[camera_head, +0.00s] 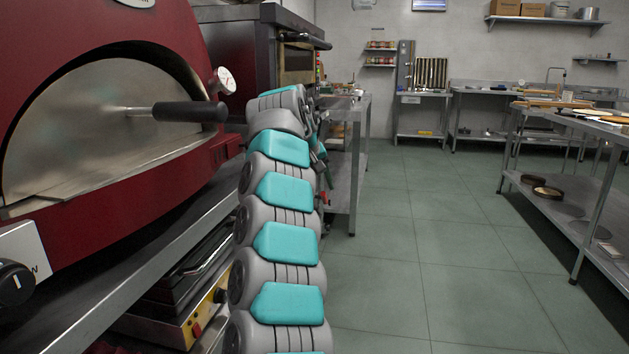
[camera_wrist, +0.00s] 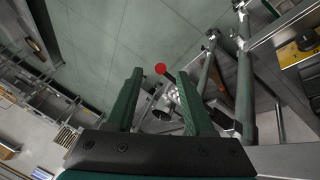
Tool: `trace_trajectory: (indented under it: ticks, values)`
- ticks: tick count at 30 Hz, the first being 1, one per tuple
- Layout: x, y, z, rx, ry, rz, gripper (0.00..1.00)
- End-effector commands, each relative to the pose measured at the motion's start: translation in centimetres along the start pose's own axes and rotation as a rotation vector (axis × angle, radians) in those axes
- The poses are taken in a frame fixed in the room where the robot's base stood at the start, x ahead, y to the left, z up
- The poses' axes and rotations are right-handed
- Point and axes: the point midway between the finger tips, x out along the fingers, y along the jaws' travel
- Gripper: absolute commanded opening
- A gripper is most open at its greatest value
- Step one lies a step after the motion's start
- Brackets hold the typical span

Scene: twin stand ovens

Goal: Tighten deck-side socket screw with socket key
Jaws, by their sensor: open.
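The red oven (camera_head: 140,60) stands at the left in the head view, with a steel door and a black handle (camera_head: 190,111). A dark steel oven (camera_head: 240,50) stands behind it. My gripper (camera_wrist: 160,74) is open in the wrist view, its two green fingers apart with nothing gripped between them. A small red round thing (camera_wrist: 160,69) shows between the fingertips; I cannot tell what it is or how far off. In the head view my arm hides most of the gripper. I cannot make out the socket key or the deck-side screw in either view.
A steel stand (camera_head: 130,262) carries the red oven, with a yellow-fronted unit (camera_head: 205,315) below. A steel table (camera_head: 352,125) stands just beyond my arm. A work table (camera_head: 590,122) with a lower shelf stands at the right. The green tiled floor (camera_head: 430,240) between is clear.

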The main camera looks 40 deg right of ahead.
Motion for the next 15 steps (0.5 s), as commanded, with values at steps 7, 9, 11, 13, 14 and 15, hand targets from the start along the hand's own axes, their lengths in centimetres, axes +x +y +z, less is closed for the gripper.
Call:
trace_trajectory:
  ticks: [7, 9, 11, 13, 14, 15]
  values:
    - [3.1, -0.1, 0.0, -0.001, -0.001, -0.001, 0.54]
    - [3.7, -0.1, 0.0, -0.001, 0.001, -0.001, 0.54]
    - [4.0, -0.1, 0.0, -0.001, 0.001, -0.001, 0.54]
    - [4.2, -0.1, 0.0, -0.001, 0.001, -0.001, 0.54]
    - [4.2, 0.0, 0.0, -0.001, 0.001, -0.001, 0.54]
    - [4.3, 0.0, 0.0, -0.001, 0.001, -0.001, 0.54]
